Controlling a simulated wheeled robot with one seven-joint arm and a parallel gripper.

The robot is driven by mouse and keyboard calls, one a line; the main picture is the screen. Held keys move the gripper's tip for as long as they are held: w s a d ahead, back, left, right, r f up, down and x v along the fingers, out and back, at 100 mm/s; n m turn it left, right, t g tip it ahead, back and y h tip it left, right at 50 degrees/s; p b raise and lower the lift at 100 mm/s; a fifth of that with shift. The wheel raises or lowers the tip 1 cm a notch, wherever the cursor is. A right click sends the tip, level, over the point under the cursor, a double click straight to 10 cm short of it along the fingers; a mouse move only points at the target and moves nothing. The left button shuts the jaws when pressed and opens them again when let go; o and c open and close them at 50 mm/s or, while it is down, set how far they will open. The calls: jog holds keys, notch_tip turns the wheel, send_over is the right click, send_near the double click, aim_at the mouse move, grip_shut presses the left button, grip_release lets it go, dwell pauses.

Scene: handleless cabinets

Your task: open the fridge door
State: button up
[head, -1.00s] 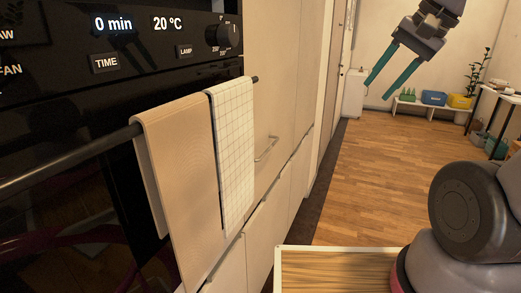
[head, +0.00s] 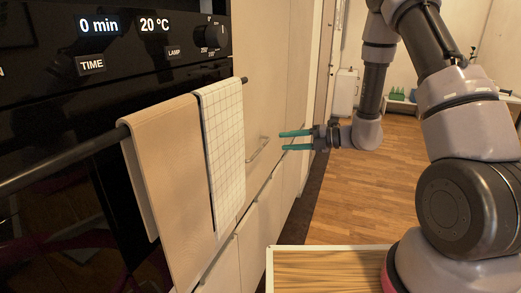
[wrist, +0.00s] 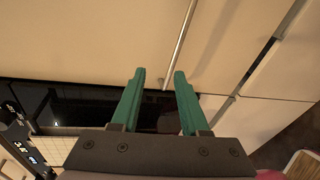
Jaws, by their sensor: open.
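A tall beige cabinet panel (head: 262,75) stands just beyond the oven and looks closed; I take it as the fridge door. Its thin metal bar handle (head: 259,150) sits low on the panel. In the wrist view the handle (wrist: 180,42) runs up the panel (wrist: 85,45), its near end showing between the fingertips. My gripper (head: 283,141) is open and empty, its green fingers pointing at the panel just right of the handle in the head view. The fingertips (wrist: 159,74) look apart from the handle; the exact gap is hard to tell.
The black oven (head: 70,110) is at the left, with a beige towel (head: 172,175) and a checked towel (head: 224,150) on its rail. Lower cabinet fronts (head: 262,220) line the left side. Wooden floor (head: 360,200) lies open to the right.

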aim_at(262, 148)
jog(key=w+a+f, duration=0.1)
jog(key=a, duration=0.2)
jog(key=w+a+f+m, duration=0.1)
jog(key=w+a+f, duration=0.1)
jog(key=a, duration=0.1)
jog(key=w+a+f+m+t, duration=0.1)
jog(key=w+a+f, duration=0.1)
jog(key=a, duration=0.1)
jog(key=shift+a+f, duration=0.1)
jog(key=shift+a, duration=0.1)
jog(key=shift+s, duration=0.1)
grip_shut()
dwell(1.3)
